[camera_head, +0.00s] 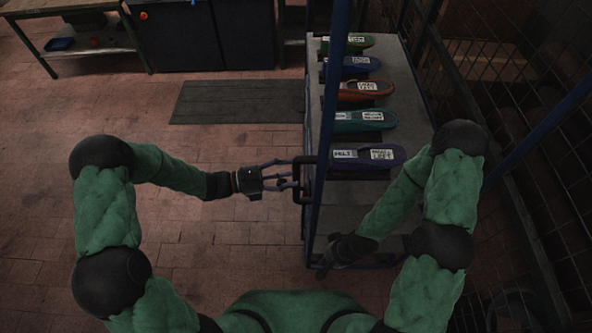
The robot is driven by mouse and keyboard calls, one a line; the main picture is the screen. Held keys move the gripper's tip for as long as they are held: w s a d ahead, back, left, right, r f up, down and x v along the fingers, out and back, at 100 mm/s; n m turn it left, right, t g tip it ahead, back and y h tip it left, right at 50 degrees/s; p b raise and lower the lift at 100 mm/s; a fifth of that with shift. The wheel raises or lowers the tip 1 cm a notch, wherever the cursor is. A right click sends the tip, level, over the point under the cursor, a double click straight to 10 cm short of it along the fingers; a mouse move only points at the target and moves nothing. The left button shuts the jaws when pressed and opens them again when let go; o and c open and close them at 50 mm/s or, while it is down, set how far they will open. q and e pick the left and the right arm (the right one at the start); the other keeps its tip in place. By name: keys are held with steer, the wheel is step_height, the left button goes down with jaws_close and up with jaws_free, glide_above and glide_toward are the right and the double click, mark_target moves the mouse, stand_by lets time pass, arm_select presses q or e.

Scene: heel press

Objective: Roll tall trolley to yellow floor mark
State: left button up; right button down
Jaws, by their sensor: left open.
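The tall trolley (398,95) has blue upright posts and a grey shelf bearing several coloured shoe-shaped pieces with white labels. A black handle (299,198) sticks out from its left side. My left gripper (296,172) is open at this handle, with its fingers reaching to its upper part; I cannot tell whether they touch it. My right gripper (323,267) is low at the trolley's near left corner, beside a blue post; its fingers are too dark and small to read. No yellow floor mark shows in this view.
A dark mat (235,102) lies on the reddish tiled floor left of the trolley. A workbench (85,47) and dark cabinets (180,40) stand at the back. A wire mesh fence (500,75) runs close along the right. The floor at left is clear.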

arm_select(q)
steer(key=shift+w+d, duration=0.25)
steer(key=shift+d, duration=1.05)
steer(key=shift+c, duration=0.3)
jaws_close()
steer(key=shift+s+a+f, duration=0.1)
